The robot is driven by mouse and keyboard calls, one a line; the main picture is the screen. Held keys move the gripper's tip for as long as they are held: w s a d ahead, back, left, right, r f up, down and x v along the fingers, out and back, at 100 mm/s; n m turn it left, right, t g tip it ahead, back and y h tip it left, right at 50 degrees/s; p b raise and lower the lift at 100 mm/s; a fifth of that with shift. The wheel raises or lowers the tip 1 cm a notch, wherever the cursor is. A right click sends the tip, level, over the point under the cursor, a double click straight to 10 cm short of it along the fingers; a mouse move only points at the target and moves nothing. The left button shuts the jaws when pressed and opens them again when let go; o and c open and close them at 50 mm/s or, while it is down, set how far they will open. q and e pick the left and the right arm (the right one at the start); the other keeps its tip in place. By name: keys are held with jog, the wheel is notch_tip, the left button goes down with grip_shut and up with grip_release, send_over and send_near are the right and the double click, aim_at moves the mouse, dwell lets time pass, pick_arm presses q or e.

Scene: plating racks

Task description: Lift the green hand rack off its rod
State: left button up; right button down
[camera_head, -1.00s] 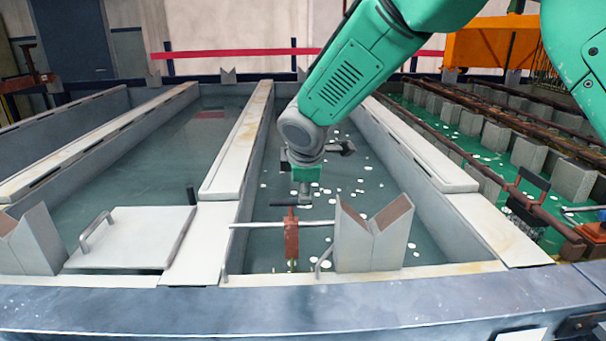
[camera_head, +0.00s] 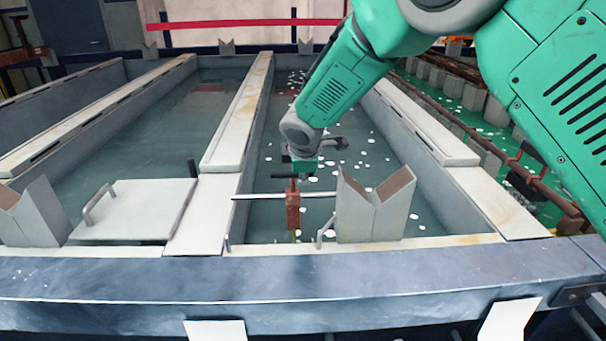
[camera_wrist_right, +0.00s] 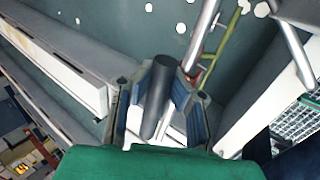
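The green hand rack hangs at the rod, with a reddish-brown body (camera_head: 292,210), a dark crossbar handle and a thin yellow-green lower part that also shows in the wrist view (camera_wrist_right: 226,45). The pale horizontal rod (camera_head: 253,196) crosses at the body. My right gripper (camera_head: 301,172) is right over the handle. In the wrist view its blue-padded fingers (camera_wrist_right: 160,103) stand apart on either side of the dark handle bar (camera_wrist_right: 162,85), with a gap on the left. Whether a finger touches the bar cannot be told. My left gripper is not in view.
A grey V-shaped block (camera_head: 372,212) stands right of the rack. Another V-block (camera_head: 35,215) and a flat lid with a handle (camera_head: 135,210) are at left. Tank walls (camera_head: 238,115) flank the liquid with floating white discs. The front ledge (camera_head: 280,275) is clear.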

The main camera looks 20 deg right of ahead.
jog(key=shift+w+a+r, duration=0.1)
jog(key=shift+a+r, duration=0.05)
jog(key=shift+a, duration=0.15)
jog(key=shift+d+r+p, duration=0.25)
jog(key=shift+r+p, duration=0.55)
jog(key=shift+p, duration=0.05)
jog(key=shift+r+p, duration=1.15)
jog(key=shift+w, duration=0.1)
jog(key=shift+w+d+f+p, duration=0.1)
jog(key=shift+w+d+p, duration=0.2)
jog(key=shift+w+p, duration=0.5)
jog(key=shift+w+d+r+p, duration=0.1)
jog(key=shift+w+d+p, duration=0.25)
jog(key=shift+w, duration=0.75)
jog(key=shift+w+d+f+p, duration=0.1)
jog(key=shift+w+d+p, duration=0.1)
jog(key=shift+w+p, duration=0.6)
jog(key=shift+w, duration=0.1)
